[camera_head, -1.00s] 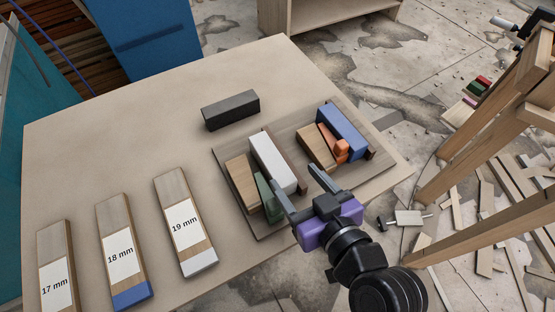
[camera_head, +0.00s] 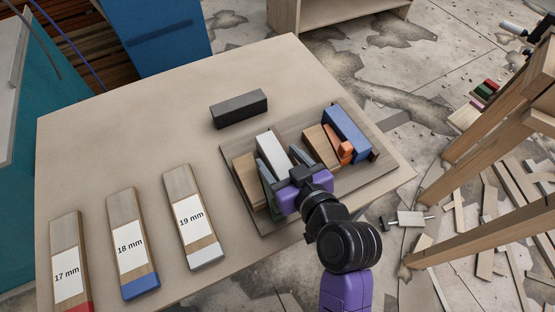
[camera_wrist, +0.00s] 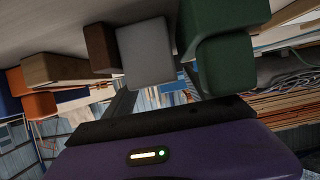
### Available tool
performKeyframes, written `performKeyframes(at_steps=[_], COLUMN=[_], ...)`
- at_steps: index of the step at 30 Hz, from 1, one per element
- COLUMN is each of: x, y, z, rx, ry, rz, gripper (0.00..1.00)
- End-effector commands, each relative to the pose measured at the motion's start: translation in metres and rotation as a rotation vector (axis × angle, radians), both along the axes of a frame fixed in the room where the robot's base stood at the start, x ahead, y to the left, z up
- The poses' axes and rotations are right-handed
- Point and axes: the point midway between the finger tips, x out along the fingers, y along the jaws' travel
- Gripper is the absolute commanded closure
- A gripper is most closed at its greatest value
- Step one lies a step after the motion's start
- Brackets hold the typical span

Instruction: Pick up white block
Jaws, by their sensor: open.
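The white block (camera_head: 271,146) lies on a wooden board (camera_head: 355,184) on the table, between a wooden block and the gap beside my right finger. My gripper (camera_head: 280,158) is open over its near end, with one finger at each side. In the wrist view the block's end face looks light grey (camera_wrist: 147,54), ahead of my gripper (camera_wrist: 155,88) and between the fingers. I cannot tell whether the fingers touch it. The green piece (camera_wrist: 228,50) sits beside it. My gripper hides the block's near end in the head view.
On the same board are wooden blocks (camera_head: 245,172), orange pieces (camera_head: 345,152) and a blue block (camera_head: 347,134). A dark grey block (camera_head: 239,108) lies behind on the table. Labelled strips for 17 mm (camera_head: 70,275), 18 mm (camera_head: 131,245) and 19 mm (camera_head: 191,220) lie left. The table's back left is clear.

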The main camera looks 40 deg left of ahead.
Motion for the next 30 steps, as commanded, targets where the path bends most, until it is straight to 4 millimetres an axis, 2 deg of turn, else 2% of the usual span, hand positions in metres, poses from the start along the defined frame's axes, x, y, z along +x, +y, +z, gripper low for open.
performKeyframes(at_steps=[2, 12, 23, 30], x=[0.000, 0.000, 0.000, 0.001], y=[0.000, -0.001, 0.000, 0.000], z=[0.000, 0.000, 0.003, 0.024], rx=[0.000, 0.000, 0.001, 0.003], ry=[0.000, 0.001, 0.000, -0.003], rz=[0.000, 0.000, 0.000, -0.001], gripper=[0.35, 0.99, 1.00, 1.00])
